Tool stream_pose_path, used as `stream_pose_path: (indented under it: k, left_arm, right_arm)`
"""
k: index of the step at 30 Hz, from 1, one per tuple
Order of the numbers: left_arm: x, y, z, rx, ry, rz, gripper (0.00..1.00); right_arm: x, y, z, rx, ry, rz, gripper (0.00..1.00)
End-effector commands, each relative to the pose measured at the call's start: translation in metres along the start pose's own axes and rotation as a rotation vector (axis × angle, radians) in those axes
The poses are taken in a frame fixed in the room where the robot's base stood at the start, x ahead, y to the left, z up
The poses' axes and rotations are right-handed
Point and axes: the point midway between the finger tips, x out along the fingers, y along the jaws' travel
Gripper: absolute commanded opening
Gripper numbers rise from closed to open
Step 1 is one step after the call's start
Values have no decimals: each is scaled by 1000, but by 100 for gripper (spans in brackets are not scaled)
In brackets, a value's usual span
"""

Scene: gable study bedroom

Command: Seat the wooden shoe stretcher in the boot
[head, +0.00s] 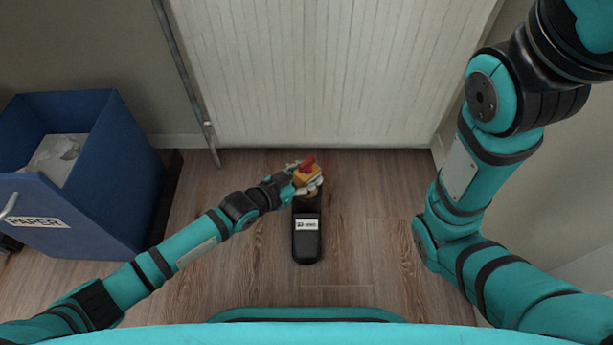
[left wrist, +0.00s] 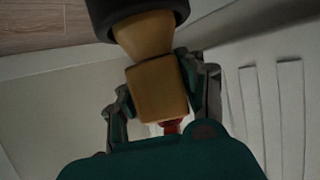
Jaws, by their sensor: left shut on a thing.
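The black boot (head: 307,240) stands on the wood floor with a white label on its upper side. It also shows as a dark rim at the top of the left wrist view (left wrist: 138,14). The wooden shoe stretcher (head: 306,177) is a tan block with a red knob at the far end of the boot. My left gripper (head: 304,180) is shut on it. In the left wrist view the stretcher (left wrist: 158,92) sits between the fingers (left wrist: 160,80), and its narrower part meets the boot's dark rim. How deep it goes is hidden. My right gripper is out of view.
A blue paper bin (head: 95,210) stands at the left. A white ribbed panel (head: 320,70) rises behind the boot, with a thin metal pole (head: 185,80) at its left. The floor right of the boot is clear.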

Motion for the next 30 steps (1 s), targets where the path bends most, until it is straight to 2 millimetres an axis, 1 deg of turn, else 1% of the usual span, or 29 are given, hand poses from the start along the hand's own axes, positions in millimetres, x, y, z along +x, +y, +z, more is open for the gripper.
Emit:
stream_pose_path:
  k: [1, 4, 5, 9, 10, 17, 20, 23, 26, 28, 30]
  left_arm:
    - [0, 0, -2, 1, 4, 0, 0]
    - [2, 0, 2, 1, 3, 0, 0]
    - [1, 0, 3, 0, -1, 0, 42]
    - [1, 0, 3, 0, -1, 0, 61]
    - [1, 0, 3, 0, -1, 0, 63]
    - [1, 0, 3, 0, -1, 0, 63]
    - [-2, 0, -2, 0, -1, -1, 63]
    - [-16, -1, -2, 0, -4, -2, 63]
    - [-36, -1, -4, 1, -6, -1, 63]
    - [-52, -1, -4, 1, -6, -1, 63]
    - [-67, 0, -5, 1, -5, 0, 63]
  right_arm:
    - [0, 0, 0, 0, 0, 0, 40]
    - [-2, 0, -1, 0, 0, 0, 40]
    - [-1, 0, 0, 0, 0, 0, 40]
    - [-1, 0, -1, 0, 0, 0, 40]
    - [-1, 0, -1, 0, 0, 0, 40]
    - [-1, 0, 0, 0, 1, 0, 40]
    - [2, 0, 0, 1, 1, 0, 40]
    - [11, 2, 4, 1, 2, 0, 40]
    - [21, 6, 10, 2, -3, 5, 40]
    - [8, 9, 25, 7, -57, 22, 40]
    - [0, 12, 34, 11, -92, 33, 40]
